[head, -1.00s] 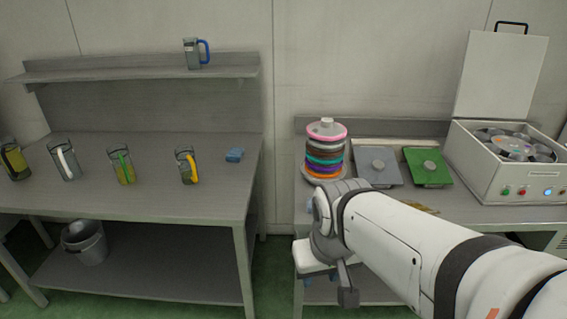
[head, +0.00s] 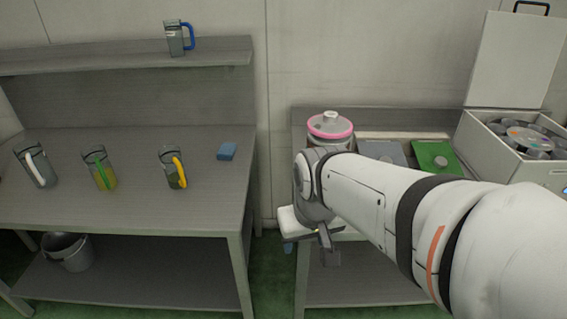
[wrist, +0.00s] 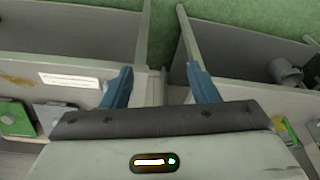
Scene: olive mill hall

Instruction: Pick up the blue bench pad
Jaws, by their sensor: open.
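The blue bench pad (head: 227,151) is a small blue block. It lies flat on the grey left bench (head: 205,205), near its right end, to the right of the jug with the yellow handle. I cannot make it out in the wrist view. My gripper (wrist: 162,78) is open, with two blue fingers apart and nothing between them. In the head view my gripper (head: 289,247) hangs low and to the right of the pad, by the gap between the two benches, partly hidden by my wrist.
Jugs with yellow (head: 174,168), green (head: 101,168) and white (head: 37,165) handles stand left of the pad. A blue-handled jug (head: 176,38) is on the shelf. A bucket (head: 68,251) sits below. The right bench holds a jar (head: 330,126), a green plate (head: 437,158) and an open machine (head: 520,150).

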